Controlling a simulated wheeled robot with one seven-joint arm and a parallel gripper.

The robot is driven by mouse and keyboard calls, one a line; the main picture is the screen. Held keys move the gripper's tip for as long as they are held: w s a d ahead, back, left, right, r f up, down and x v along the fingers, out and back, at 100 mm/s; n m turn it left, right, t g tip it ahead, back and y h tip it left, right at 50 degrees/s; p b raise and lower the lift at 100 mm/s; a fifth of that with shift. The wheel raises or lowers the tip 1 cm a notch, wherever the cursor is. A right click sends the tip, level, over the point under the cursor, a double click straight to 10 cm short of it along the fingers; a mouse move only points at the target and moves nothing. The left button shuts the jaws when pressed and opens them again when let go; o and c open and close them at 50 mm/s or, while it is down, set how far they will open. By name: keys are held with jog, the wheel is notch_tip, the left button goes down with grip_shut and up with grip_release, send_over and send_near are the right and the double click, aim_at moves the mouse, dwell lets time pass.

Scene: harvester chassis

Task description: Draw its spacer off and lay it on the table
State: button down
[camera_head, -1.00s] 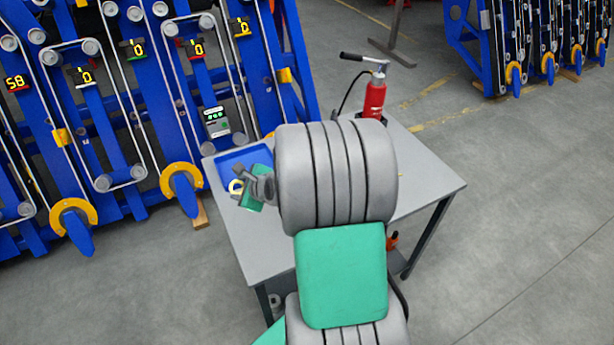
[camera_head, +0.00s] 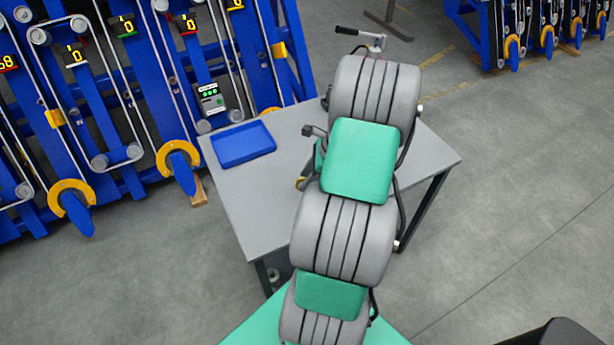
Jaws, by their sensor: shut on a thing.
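My gripper (camera_head: 302,182) is low over the grey table (camera_head: 225,190), to the right of and nearer than the blue tray. My own arm hides most of it. A small yellow, ring-like piece (camera_head: 299,184) shows at its tip, and the gripper is shut on it. I cannot tell whether this piece is the spacer or touches the table. No other spacer can be made out on the table.
The blue tray (camera_head: 268,149) looks empty at the table's back left. A pump handle (camera_head: 362,36) shows behind my arm. Blue racks (camera_head: 100,100) with yellow-footed posts stand behind the table. The table's left front is clear.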

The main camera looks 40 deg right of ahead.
notch_tip(320, 180, down, 3)
jog(key=shift+f+b, duration=0.1)
jog(key=shift+b, duration=0.85)
jog(key=c, duration=0.7)
grip_release()
jog(key=shift+c, duration=0.2)
jog(key=v, duration=0.8)
